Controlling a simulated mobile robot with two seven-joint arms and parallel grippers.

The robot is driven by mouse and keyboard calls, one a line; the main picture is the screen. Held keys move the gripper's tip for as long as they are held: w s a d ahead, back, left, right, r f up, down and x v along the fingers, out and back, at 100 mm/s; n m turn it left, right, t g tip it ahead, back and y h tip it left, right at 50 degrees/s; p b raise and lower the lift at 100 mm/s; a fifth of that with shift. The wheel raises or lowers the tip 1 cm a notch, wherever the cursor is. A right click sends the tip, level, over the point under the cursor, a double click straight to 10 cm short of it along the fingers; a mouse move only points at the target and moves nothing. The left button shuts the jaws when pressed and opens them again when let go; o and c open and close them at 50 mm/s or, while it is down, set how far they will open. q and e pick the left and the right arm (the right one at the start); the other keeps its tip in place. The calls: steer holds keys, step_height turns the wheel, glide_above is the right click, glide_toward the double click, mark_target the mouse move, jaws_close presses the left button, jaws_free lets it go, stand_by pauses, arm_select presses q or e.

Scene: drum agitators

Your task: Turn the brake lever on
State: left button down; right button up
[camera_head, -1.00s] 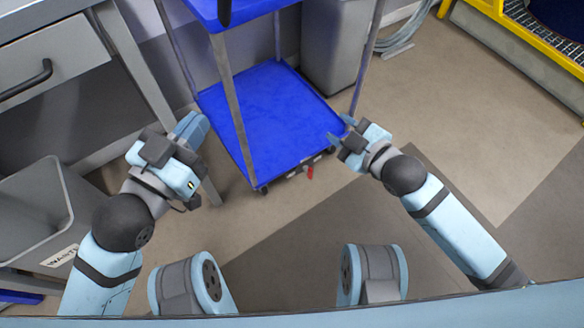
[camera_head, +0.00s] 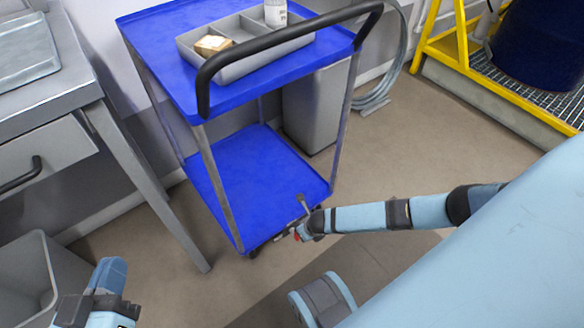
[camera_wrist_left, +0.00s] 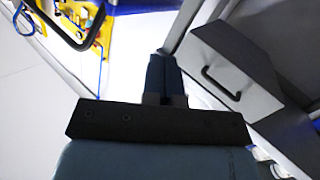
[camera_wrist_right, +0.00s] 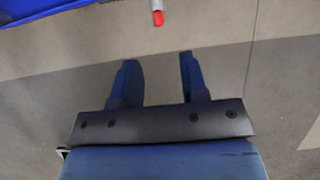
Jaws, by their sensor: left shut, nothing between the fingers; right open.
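The brake lever has a red tip and sits at the lower front edge of the blue cart (camera_head: 250,185). In the right wrist view the lever (camera_wrist_right: 157,18) shows at the top, ahead of the fingers and roughly in line with the gap between them. In the head view only a bit of red (camera_head: 297,237) shows beside my right gripper (camera_head: 303,212), which is at the cart's lower front edge. My right gripper (camera_wrist_right: 157,75) is open and empty, apart from the lever. My left gripper (camera_head: 112,274) is shut and empty at the lower left, away from the cart; its closed fingers show in the left wrist view (camera_wrist_left: 163,78).
The cart's black handle (camera_head: 290,40) rises above the lower shelf. A grey tray (camera_head: 245,65) with a few items lies on top. A desk (camera_head: 60,120) and a grey bin (camera_head: 35,270) stand left. A yellow platform frame (camera_head: 480,75) is at right, with open floor before it.

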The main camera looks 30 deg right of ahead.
steer(key=b+x, duration=0.6)
steer(key=x, duration=0.4)
steer(key=shift+w+a+f, duration=0.1)
steer(key=shift+f, duration=0.25)
steer(key=shift+w+f+b, duration=0.3)
steer(key=shift+f+b, duration=0.15)
steer(key=shift+f, duration=0.1)
arm_select(q)
steer(key=w+m, duration=0.1)
steer(key=w+a+m+t, duration=0.1)
steer(key=m, duration=0.1)
steer(key=w+a+f+m+h, duration=0.1)
steer(key=shift+t, duration=0.3)
steer(key=shift+r, duration=0.1)
arm_select(e)
jaws_close()
